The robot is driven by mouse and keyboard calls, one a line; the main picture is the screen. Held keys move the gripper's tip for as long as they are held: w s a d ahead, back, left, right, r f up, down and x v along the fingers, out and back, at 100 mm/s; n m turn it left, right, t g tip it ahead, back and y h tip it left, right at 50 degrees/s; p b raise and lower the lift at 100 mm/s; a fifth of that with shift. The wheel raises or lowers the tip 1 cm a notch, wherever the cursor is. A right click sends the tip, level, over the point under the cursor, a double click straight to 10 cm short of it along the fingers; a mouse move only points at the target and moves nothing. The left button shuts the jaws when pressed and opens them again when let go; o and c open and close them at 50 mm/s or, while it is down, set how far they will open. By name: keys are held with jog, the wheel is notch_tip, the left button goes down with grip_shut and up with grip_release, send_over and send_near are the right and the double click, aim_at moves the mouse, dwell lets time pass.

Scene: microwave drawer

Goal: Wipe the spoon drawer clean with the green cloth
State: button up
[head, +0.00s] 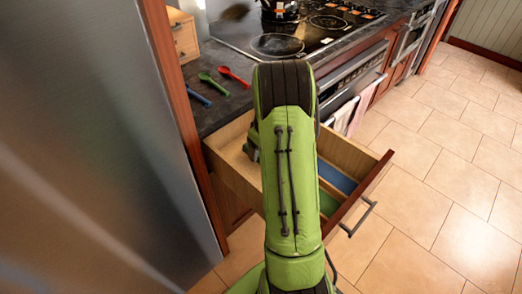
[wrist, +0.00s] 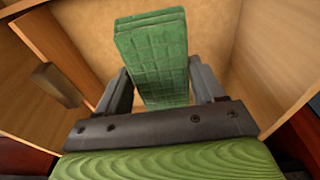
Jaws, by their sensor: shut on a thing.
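The spoon drawer (head: 232,172) is pulled open below the counter. Part of its floor shows a blue strip (head: 337,178) and a green strip (head: 327,202) to the right of my arm. In the wrist view, the green cloth (wrist: 155,60) is a thick folded pad with a grid pattern. My gripper (wrist: 160,88) is shut on it, with a finger on each side. The pad is inside the drawer, over its bare wooden floor (wrist: 215,40); I cannot tell whether it touches. In the head view my arm hides the gripper and the cloth.
Blue (head: 196,95), green (head: 214,83) and red (head: 234,76) spoons lie on the dark counter. A stove top (head: 300,35) is behind them. A grey fridge side (head: 100,150) stands close on the left. The tiled floor (head: 440,170) is clear on the right.

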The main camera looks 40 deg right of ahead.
notch_tip(320, 180, up, 18)
jog(key=p, duration=1.3)
